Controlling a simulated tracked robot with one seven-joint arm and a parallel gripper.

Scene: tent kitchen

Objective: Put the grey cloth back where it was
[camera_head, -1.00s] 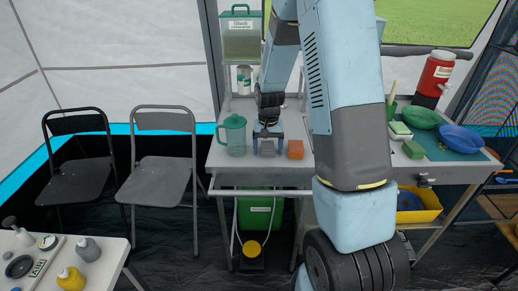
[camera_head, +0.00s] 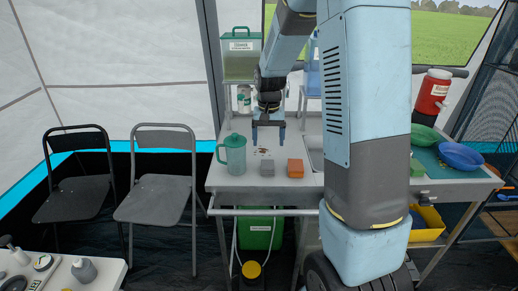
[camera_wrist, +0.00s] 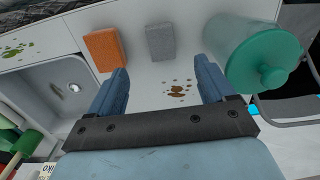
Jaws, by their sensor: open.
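The grey cloth (camera_head: 267,168), a small grey block shape, lies on the counter between the green jug (camera_head: 236,155) and the orange block (camera_head: 295,168). It also shows in the wrist view (camera_wrist: 160,42), beyond my fingertips and apart from them. My gripper (camera_head: 268,140) is open and empty above the counter, behind the cloth in the head view. In the wrist view my gripper's fingers (camera_wrist: 162,80) stand wide apart. A brown spill with crumbs (camera_wrist: 177,90) shows on the counter between them.
A sink (camera_wrist: 62,90) lies beside the orange block, with green spots near it. The jug stands close to the cloth's other side. A blue bowl (camera_head: 460,156) and a red dispenser (camera_head: 432,95) are at the right. Bare counter surrounds the spill.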

